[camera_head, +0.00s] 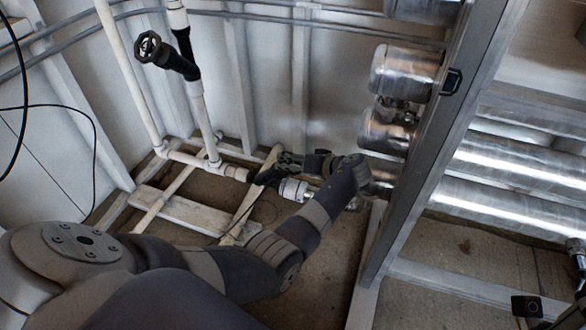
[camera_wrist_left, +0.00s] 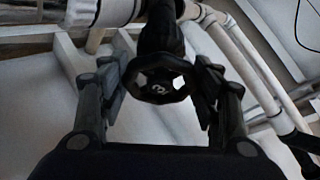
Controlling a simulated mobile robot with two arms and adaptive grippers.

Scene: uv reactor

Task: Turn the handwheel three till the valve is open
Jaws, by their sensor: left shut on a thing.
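A black handwheel (camera_wrist_left: 160,93) with a pale mark that looks like a 3 on its hub sits between the fingers of my left gripper (camera_wrist_left: 162,82) in the left wrist view. The fingers are shut on its rim from both sides. In the head view my left gripper (camera_head: 282,166) is low by the white pipes near the back wall. The black valve body (camera_head: 264,177) shows beside it; the wheel itself is mostly hidden there by my gripper. My right gripper is not in view.
Another black handwheel (camera_head: 148,47) is on the upright pipe at upper left. Shiny metal cylinders (camera_head: 407,70) and a steel frame post (camera_head: 425,165) stand right of my arm. White pipes (camera_head: 190,160) run along the floor and wall.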

